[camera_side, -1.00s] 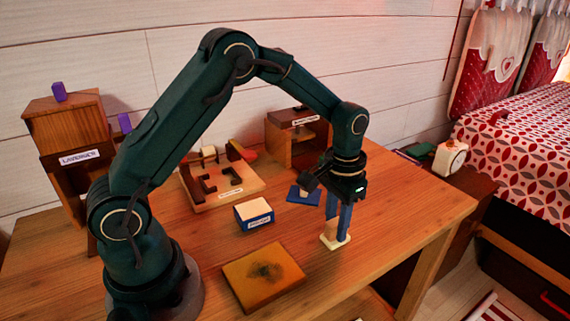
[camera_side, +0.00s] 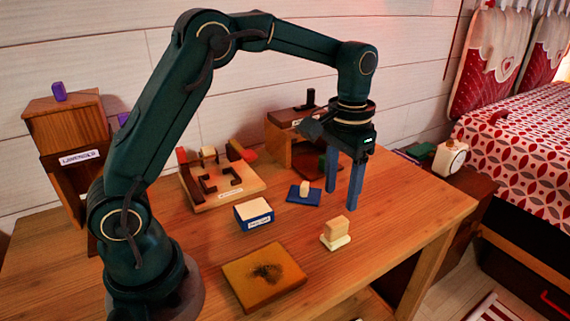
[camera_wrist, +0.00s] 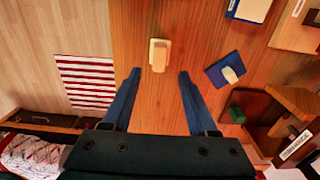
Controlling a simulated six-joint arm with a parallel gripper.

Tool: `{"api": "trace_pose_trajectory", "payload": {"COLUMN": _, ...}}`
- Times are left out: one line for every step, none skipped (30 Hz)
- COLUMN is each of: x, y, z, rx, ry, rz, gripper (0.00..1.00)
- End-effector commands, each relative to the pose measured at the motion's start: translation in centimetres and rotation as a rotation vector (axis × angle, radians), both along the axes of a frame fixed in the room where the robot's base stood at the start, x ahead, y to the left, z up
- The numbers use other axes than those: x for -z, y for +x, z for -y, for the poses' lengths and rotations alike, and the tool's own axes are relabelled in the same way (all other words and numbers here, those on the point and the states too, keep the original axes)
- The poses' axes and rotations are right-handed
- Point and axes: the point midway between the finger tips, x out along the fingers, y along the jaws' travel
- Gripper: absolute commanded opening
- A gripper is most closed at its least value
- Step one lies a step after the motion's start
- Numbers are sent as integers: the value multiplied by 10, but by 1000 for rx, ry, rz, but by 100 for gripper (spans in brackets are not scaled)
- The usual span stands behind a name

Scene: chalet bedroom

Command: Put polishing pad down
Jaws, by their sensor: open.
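The polishing pad (camera_side: 336,241) has a flat cream base and a block-shaped wooden handle. It stands upright on the bare tabletop near the table's front right edge. My gripper (camera_side: 343,202) is open and empty, with its two blue fingers pointing down. It hangs above the pad and a little behind it, apart from it. In the wrist view the pad (camera_wrist: 154,58) lies just beyond the gap between the fingertips (camera_wrist: 160,72), and nothing hides it.
A blue mat (camera_side: 293,197) with a small cream piece stands behind the pad. A blue-and-cream box (camera_side: 254,216) is to the left. A stained wooden board (camera_side: 240,283) lies at the front left. A wooden fixture (camera_side: 222,190) and shelf (camera_side: 280,150) stand at the back.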

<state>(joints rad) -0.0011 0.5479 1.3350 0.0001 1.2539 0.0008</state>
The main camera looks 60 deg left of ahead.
Motion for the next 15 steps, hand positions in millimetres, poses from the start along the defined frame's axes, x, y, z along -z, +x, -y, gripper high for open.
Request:
{"api": "trace_pose_trajectory", "payload": {"x": -10, "y": 1, "z": 0, "rx": 0, "ry": 0, "rz": 6, "gripper": 59}}
{"api": "trace_pose_trajectory", "payload": {"x": -15, "y": 1, "z": 0, "rx": 0, "ry": 0, "rz": 5, "gripper": 59}}
{"api": "trace_pose_trajectory", "payload": {"x": -19, "y": 1, "z": 0, "rx": 0, "ry": 0, "rz": 3, "gripper": 59}}
{"api": "trace_pose_trajectory", "payload": {"x": -22, "y": 1, "z": 0, "rx": 0, "ry": 0, "rz": 4, "gripper": 59}}
{"api": "trace_pose_trajectory", "payload": {"x": -25, "y": 0, "z": 0, "rx": 0, "ry": 0, "rz": 2, "gripper": 59}}
{"api": "trace_pose_trajectory", "payload": {"x": -28, "y": 0, "z": 0, "rx": 0, "ry": 0, "rz": 2, "gripper": 59}}
{"api": "trace_pose_trajectory", "payload": {"x": -30, "y": 0, "z": 0, "rx": 0, "ry": 0, "rz": 1, "gripper": 59}}
{"api": "trace_pose_trajectory", "payload": {"x": -31, "y": 0, "z": 0, "rx": 0, "ry": 0, "rz": 1, "gripper": 59}}
{"api": "trace_pose_trajectory", "payload": {"x": -34, "y": -1, "z": 0, "rx": 0, "ry": 0, "rz": 3, "gripper": 59}}
{"api": "trace_pose_trajectory", "payload": {"x": -36, "y": -2, "z": 0, "rx": 0, "ry": 0, "rz": 6, "gripper": 59}}
{"api": "trace_pose_trajectory", "payload": {"x": -38, "y": -3, "z": 0, "rx": 0, "ry": 0, "rz": 11, "gripper": 59}}
{"api": "trace_pose_trajectory", "payload": {"x": -42, "y": -6, "z": 0, "rx": 0, "ry": 0, "rz": 21, "gripper": 59}}
{"api": "trace_pose_trajectory", "payload": {"x": -45, "y": -10, "z": 0, "rx": 0, "ry": 0, "rz": 29, "gripper": 59}}
{"api": "trace_pose_trajectory", "payload": {"x": -49, "y": -13, "z": 0, "rx": 0, "ry": 0, "rz": 42, "gripper": 59}}
{"api": "trace_pose_trajectory", "payload": {"x": -55, "y": -19, "z": 0, "rx": 0, "ry": 0, "rz": 62, "gripper": 59}}
